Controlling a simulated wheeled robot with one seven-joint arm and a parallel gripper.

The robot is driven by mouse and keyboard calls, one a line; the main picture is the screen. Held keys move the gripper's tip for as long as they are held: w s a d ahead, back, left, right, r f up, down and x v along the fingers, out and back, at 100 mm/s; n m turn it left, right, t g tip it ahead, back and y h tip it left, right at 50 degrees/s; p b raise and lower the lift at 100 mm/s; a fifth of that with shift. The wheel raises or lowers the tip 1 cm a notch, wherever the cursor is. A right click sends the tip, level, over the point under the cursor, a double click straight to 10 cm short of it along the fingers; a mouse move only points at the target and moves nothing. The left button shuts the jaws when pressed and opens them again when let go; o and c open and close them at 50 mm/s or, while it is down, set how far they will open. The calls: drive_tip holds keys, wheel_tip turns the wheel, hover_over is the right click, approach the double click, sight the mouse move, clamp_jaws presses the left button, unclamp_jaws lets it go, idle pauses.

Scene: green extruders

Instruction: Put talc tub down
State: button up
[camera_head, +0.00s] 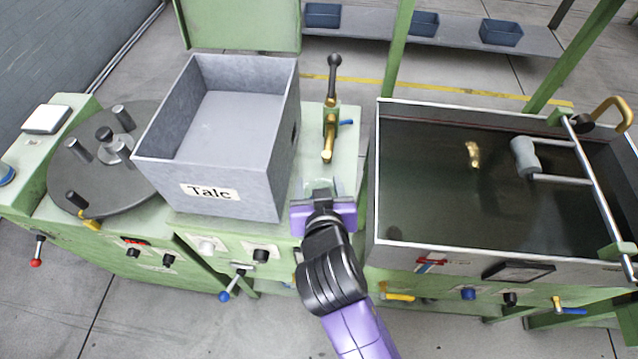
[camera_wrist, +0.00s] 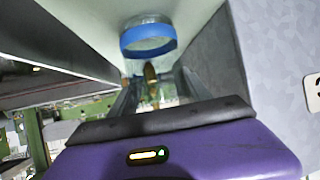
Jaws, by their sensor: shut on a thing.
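The talc tub (camera_wrist: 148,38) looks like a small clear round container with a blue band. In the wrist view it is at the top centre, beyond my fingers. In the head view it is a small pale, see-through shape (camera_head: 320,186) at the end of my purple gripper (camera_head: 322,200). My gripper is shut on it, over the front edge of the green machine top, just right of the grey Talc bin. My fingers (camera_wrist: 152,82) partly show in the wrist view. Whether the tub touches the machine top I cannot tell.
The open grey bin labelled Talc (camera_head: 228,202) stands close on the left. A brass valve with a dark lever (camera_head: 328,140) rises just behind my gripper. A water tank (camera_head: 374,200) is on the right. A round dark turntable (camera_head: 85,165) is at the far left.

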drive_tip(key=shift+f, duration=0.1)
drive_tip(key=o, duration=1.3)
drive_tip(key=shift+o, duration=0.2)
drive_tip(key=shift+s+r, duration=0.1)
drive_tip(key=shift+r, duration=0.1)
drive_tip(key=v, duration=1.1)
drive_tip(key=shift+s+b, duration=0.35)
drive_tip(key=shift+b, duration=0.1)
drive_tip(key=shift+r, duration=0.1)
